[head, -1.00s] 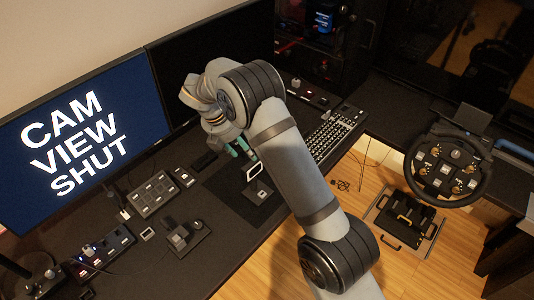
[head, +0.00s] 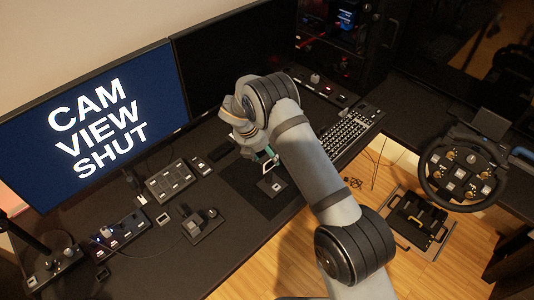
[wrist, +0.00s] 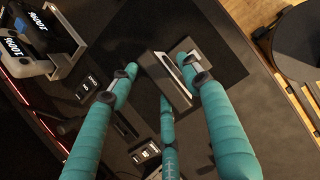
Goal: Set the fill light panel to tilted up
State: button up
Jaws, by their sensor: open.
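The fill light panel (wrist: 168,80) shows in the wrist view as a small grey slab with a pale edge, on a small base (wrist: 185,50). In the head view its base (head: 272,186) sits on the dark mat, and the panel is mostly hidden by my gripper (head: 268,154). In the wrist view my gripper (wrist: 160,74) is open, with teal fingers on both sides of the panel and a third finger below it. The right fingertip is very close to the panel; I cannot tell whether it touches. The panel's exact tilt is unclear.
A button box (head: 170,180) and a joystick unit (head: 199,222) stand left of the mat. A keyboard (head: 347,135) lies to the right. Monitors, one reading "CAM VIEW SHUT" (head: 100,120), line the back. A racing wheel (head: 461,174) stands at the right. The mat's front is clear.

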jog(key=c, duration=0.3)
grip_shut()
dwell(0.5)
